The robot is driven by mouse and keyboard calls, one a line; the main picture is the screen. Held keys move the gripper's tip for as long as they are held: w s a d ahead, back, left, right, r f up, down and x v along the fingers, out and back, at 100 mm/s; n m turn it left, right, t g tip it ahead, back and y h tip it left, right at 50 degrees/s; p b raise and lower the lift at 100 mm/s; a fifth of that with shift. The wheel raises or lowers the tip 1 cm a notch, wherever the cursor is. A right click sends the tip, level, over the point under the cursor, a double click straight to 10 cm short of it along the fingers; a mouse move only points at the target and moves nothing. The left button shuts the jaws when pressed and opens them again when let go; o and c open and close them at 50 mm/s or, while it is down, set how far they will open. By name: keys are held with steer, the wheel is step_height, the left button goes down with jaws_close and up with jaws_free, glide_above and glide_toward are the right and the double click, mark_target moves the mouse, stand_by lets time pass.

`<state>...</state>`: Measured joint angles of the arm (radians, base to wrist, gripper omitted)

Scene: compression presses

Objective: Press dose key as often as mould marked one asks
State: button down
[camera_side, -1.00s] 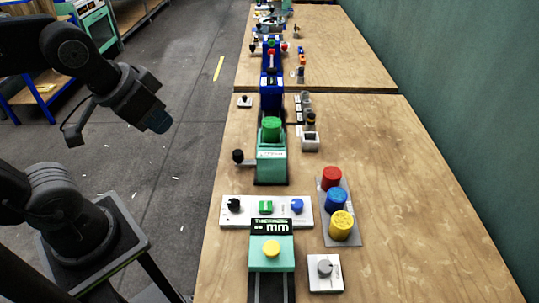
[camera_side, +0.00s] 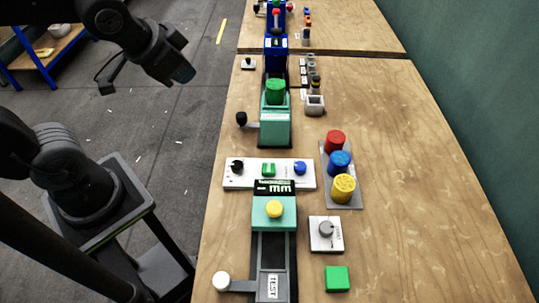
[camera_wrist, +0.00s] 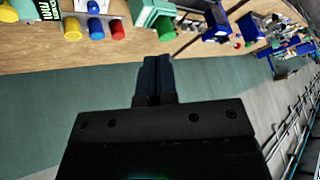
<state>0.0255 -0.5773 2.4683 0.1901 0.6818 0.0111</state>
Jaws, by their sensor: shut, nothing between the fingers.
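My gripper (camera_side: 183,73) hangs over the floor left of the bench, shut and empty, touching nothing. Its closed blue fingers (camera_wrist: 157,75) show in the wrist view. On the bench, red (camera_side: 336,140), blue (camera_side: 340,164) and yellow (camera_side: 343,188) cylinders stand on a grey plate (camera_side: 355,200). A green cylinder (camera_side: 275,90) sits on a teal press (camera_side: 275,128). A white panel (camera_side: 250,181) carries a black knob, a green rocker (camera_side: 268,170) and a blue knob (camera_side: 300,168). I cannot tell which control is the dose key, nor read any mould's mark.
A teal unit with a yellow button (camera_side: 274,209) and "mm" display stands before the panel. A white box with a grey knob (camera_side: 326,229), a green block (camera_side: 337,279) and a white-knobbed lever (camera_side: 221,281) are nearer. The bench's right side is clear.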

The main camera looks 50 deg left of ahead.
steer(key=w+f+m+t, duration=0.1)
steer(key=w+f+m, duration=0.2)
steer(key=w, duration=0.2)
steer(key=m+h, duration=0.7)
steer(key=m, duration=0.5)
glide_above(268, 169)
step_height(268, 169, down, 13)
steer(key=shift+g, duration=0.3)
steer(key=shift+f, duration=4.45)
steer(key=shift+f, duration=0.1)
steer(key=shift+f, duration=0.3)
